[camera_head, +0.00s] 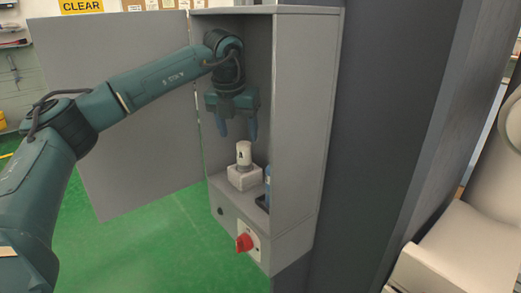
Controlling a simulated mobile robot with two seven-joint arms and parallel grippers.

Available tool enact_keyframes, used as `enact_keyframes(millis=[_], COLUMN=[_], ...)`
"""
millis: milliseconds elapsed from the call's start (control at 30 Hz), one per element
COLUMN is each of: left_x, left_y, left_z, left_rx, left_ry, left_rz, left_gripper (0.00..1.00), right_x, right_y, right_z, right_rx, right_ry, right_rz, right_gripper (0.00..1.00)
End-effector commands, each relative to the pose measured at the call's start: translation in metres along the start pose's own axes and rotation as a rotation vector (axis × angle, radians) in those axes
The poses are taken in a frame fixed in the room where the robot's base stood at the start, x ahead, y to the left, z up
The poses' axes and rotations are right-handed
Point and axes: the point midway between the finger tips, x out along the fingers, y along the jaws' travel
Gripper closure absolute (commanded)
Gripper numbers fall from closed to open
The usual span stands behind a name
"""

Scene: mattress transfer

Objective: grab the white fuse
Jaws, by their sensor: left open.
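The white fuse (244,154) stands upright on a white block-shaped base (244,177) inside the open grey cabinet (304,120). It has a small dark mark on its side. My left gripper (238,134) reaches into the cabinet from the left, fingers pointing down. Its two blue fingers are apart and empty, a little above the fuse and apart from it. My right gripper does not show.
The cabinet door (120,110) is swung open to the left, behind my arm. A blue item (268,185) stands right of the base, partly hidden by the cabinet's side wall. A red rotary knob (244,242) sticks out of the lower front. A dark column (390,130) stands at right.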

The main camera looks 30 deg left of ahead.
Motion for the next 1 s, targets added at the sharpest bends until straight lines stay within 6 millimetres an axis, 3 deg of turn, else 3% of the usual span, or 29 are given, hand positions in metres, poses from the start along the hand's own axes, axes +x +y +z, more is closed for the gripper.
enact_keyframes(millis=[367,633,933,1000], left_x=[0.031,0.069,0.075,0.075], left_y=[-0.003,-0.006,-0.006,-0.006], left_z=[0.002,0.004,0.004,0.004], left_rx=[0.001,0.0,0.001,0.001], left_ry=[0.002,0.001,-0.001,-0.001], left_rz=[-0.001,0.0,-0.002,-0.002], left_gripper=[0.41,0.41,0.41,0.46], right_x=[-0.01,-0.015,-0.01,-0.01], right_y=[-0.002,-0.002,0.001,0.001], right_z=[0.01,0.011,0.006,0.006], right_rx=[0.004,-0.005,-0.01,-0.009], right_ry=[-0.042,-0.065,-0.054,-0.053], right_rz=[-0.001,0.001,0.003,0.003], right_gripper=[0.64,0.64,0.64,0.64])
